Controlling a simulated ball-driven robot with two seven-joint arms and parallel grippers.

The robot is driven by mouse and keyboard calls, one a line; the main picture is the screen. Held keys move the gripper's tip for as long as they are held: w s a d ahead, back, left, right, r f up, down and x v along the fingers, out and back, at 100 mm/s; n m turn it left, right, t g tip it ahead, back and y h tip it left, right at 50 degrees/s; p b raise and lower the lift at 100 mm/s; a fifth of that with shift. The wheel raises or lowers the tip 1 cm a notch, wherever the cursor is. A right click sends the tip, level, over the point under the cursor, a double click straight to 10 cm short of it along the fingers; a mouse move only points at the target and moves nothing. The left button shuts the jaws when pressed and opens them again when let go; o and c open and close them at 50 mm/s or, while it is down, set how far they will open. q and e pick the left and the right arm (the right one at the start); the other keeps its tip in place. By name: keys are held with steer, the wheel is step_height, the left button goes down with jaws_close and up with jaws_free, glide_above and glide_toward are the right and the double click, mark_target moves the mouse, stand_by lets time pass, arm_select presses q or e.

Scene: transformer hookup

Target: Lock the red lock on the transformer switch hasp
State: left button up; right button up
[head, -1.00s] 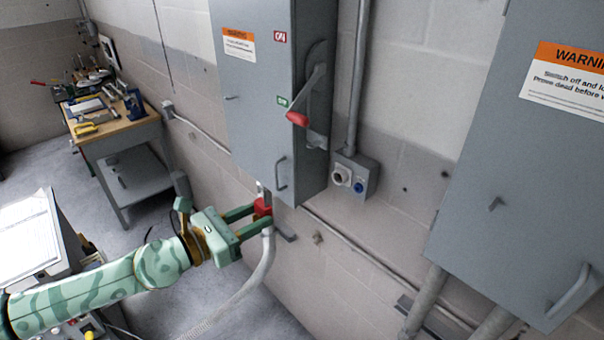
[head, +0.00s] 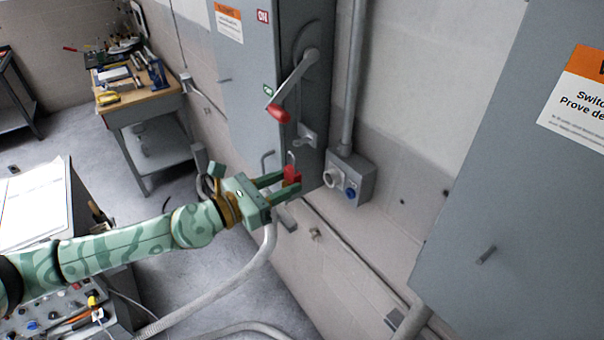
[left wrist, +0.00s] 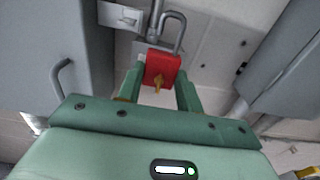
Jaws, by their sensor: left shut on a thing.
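My left gripper (head: 281,187) is shut on the red lock (head: 292,175), whose grey shackle points up. In the left wrist view the lock (left wrist: 161,69) sits between the fingertips, with a brass key (left wrist: 158,82) at its near face. Its shackle (left wrist: 176,28) stands tall above the body; I cannot tell surely whether it is open. The switch hasp (head: 306,136) is a grey tab on the side of the grey switch box (head: 250,90), above the lock and apart from it in the head view. The red-gripped switch handle (head: 279,113) points down. My right gripper is out of view.
A grey outlet box (head: 350,177) with conduit is on the wall right of the switch box. A door handle (head: 267,163) sticks out near the lock. Another grey cabinet (head: 480,200) fills the right. A workbench (head: 140,112) stands at the back left.

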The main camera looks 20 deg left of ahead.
arm_select(q)
steer(key=shift+w+d, duration=0.1)
steer(key=shift+w, duration=0.05)
steer(key=shift+r, duration=0.15)
steer(key=shift+w+d+r+p, duration=0.1)
steer(key=shift+w+d+p, duration=0.2)
steer(key=shift+w+d, duration=0.25)
steer(key=shift+w+a+b, duration=0.15)
steer(key=shift+w+b, duration=0.6)
steer(key=shift+w, duration=0.45)
steer(key=shift+w+a+b, duration=0.15)
steer(key=shift+w+b, duration=0.6)
steer(key=shift+w, duration=0.4)
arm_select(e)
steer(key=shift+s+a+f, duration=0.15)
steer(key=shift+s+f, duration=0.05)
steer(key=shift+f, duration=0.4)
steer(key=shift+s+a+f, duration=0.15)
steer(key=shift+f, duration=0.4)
